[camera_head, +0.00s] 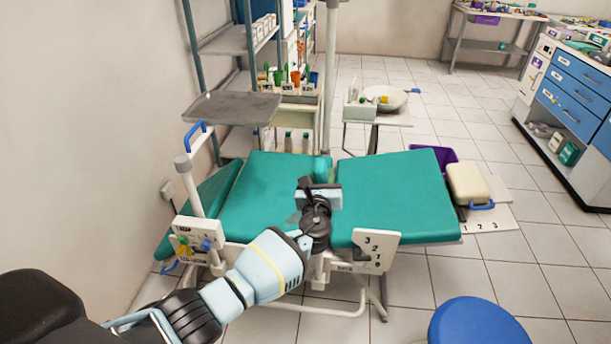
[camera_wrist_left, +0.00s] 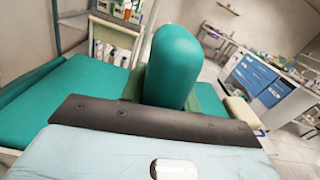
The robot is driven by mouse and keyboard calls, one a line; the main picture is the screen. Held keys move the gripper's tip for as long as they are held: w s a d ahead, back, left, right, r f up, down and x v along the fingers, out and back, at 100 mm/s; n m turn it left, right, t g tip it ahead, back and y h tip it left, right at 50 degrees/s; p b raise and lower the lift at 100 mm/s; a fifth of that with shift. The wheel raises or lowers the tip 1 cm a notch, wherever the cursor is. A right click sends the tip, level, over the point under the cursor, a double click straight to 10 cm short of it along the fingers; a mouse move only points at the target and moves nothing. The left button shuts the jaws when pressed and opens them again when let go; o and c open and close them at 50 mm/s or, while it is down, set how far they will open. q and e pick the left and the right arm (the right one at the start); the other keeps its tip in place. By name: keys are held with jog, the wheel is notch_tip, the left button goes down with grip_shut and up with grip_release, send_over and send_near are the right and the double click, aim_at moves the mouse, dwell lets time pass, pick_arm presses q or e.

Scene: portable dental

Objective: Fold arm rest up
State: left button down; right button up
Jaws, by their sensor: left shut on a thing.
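The dental chair (camera_head: 398,192) has green padded sections laid out nearly flat. The arm rest (camera_head: 322,167), a rounded green pad, shows just beyond my left gripper (camera_head: 320,184) at the chair's middle. In the left wrist view the arm rest (camera_wrist_left: 173,65) stands up close in front of the gripper body (camera_wrist_left: 150,145), its long side roughly upright in that picture. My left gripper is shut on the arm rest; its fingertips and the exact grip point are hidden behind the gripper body. The arm rest's hinge is hidden too. My right gripper is in neither view.
A grey tray (camera_head: 232,107) on a post stands at the chair's left. A white panel marked with numbers (camera_head: 375,250) sits on the near side. A blue stool (camera_head: 482,325) is at bottom right. A small side table (camera_head: 377,116) stands behind. Tiled floor is clear at right.

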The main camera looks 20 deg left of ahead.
pick_arm(q)
jog(key=d+m, duration=0.1)
jog(key=d, duration=0.1)
jog(key=w+d+m, duration=0.1)
jog(key=d, duration=0.1)
jog(key=shift+f+m, duration=0.15)
jog(key=shift+m, duration=0.25)
jog(key=shift+s, duration=0.1)
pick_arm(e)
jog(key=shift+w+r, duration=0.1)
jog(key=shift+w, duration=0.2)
pick_arm(q)
jog(key=c, duration=1)
grip_release()
jog(key=shift+d, duration=0.15)
jog(key=shift+c, duration=0.2)
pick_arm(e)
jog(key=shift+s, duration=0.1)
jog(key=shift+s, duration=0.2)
